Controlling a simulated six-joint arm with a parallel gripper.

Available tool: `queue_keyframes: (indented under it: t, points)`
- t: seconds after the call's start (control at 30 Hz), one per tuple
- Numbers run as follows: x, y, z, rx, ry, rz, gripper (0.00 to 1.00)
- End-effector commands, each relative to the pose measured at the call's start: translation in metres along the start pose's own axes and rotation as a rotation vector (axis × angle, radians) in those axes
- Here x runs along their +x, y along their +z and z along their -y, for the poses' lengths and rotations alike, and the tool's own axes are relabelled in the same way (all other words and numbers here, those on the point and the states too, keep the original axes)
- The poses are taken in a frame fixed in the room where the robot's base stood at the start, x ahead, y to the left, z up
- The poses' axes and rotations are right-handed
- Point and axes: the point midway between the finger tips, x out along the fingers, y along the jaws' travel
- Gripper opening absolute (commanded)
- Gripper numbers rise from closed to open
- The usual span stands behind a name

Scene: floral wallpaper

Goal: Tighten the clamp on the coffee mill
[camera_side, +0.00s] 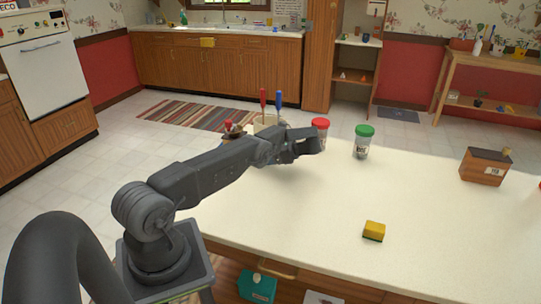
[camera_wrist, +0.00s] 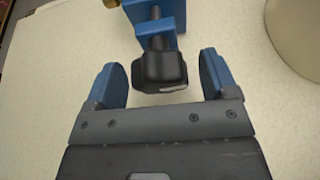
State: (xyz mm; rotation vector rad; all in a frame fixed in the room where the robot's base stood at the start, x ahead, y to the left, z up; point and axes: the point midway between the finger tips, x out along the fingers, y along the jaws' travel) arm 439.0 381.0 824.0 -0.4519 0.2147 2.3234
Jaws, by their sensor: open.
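In the wrist view, the blue clamp (camera_wrist: 155,14) is at the top, with a dark screw shaft leading down to a black knob (camera_wrist: 160,73). My gripper (camera_wrist: 162,66) is open, with one blue finger on each side of the knob. Gaps show between the knob and both fingers, so it is not gripped. In the side view, my gripper (camera_side: 308,141) is above the far left part of the counter. A dark item with a red top (camera_side: 229,126), perhaps the coffee mill, is mostly hidden behind my arm. The clamp is hidden there.
A pale crock (camera_side: 267,122) with red- and blue-handled tools is behind my arm. A red-lidded jar (camera_side: 321,127) is close to my gripper, and a green-lidded jar (camera_side: 362,142) is farther right. A yellow sponge (camera_side: 374,230) and wooden box (camera_side: 484,167) leave the counter's middle clear.

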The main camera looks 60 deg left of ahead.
Motion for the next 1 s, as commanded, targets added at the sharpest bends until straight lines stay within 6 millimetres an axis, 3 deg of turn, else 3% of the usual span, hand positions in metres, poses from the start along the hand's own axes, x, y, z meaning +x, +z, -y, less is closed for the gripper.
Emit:
queue_keyframes:
  t: [0.47,0.77,1.0]
  points:
    - [-0.03,-0.001,0.0,-0.001,-0.002,-0.001,0.79]
    - [-0.038,0.021,0.0,0.001,0.0,0.0,0.79]
    - [-0.051,0.051,-0.001,-0.001,-0.001,-0.001,0.79]
